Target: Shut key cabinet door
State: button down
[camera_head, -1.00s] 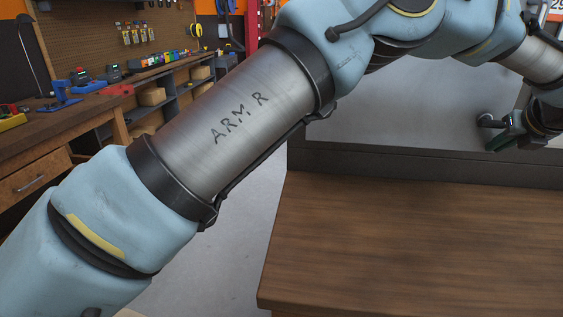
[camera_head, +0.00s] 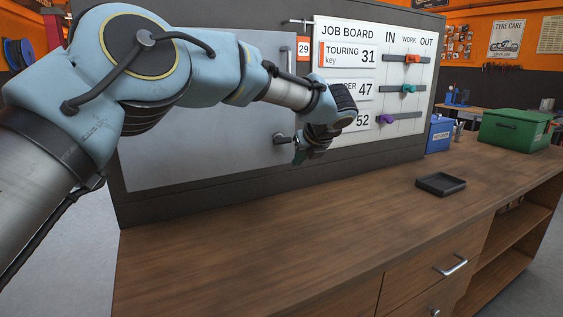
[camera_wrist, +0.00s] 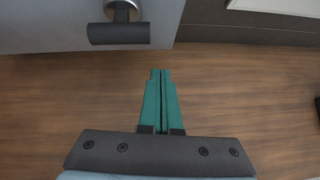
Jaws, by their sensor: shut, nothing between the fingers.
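The grey metal key cabinet door (camera_head: 225,130) is on the dark back panel, left of the job board. My arm hides its upper part. Its bar handle (camera_head: 283,138) sits near its right edge. The wrist view shows the door (camera_wrist: 50,25) at the upper left, with the dark handle (camera_wrist: 119,34) on it. I cannot tell how far the door stands from its frame. My gripper (camera_head: 303,155) is just right of and below the handle. Its green fingers (camera_wrist: 161,73) are together and empty, apart from the handle in the wrist view.
The wooden counter (camera_head: 260,235) is mostly clear. A white job board (camera_head: 345,145) with coloured pegs is right of the door, close behind my gripper. A black tray (camera_head: 441,184), a blue box (camera_head: 440,135) and a green box (camera_head: 515,130) are farther right.

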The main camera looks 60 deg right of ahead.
jog(key=b+v, duration=0.3)
jog(key=v, duration=0.7)
jog(key=shift+s+d, duration=0.2)
jog(key=shift+s, duration=0.25)
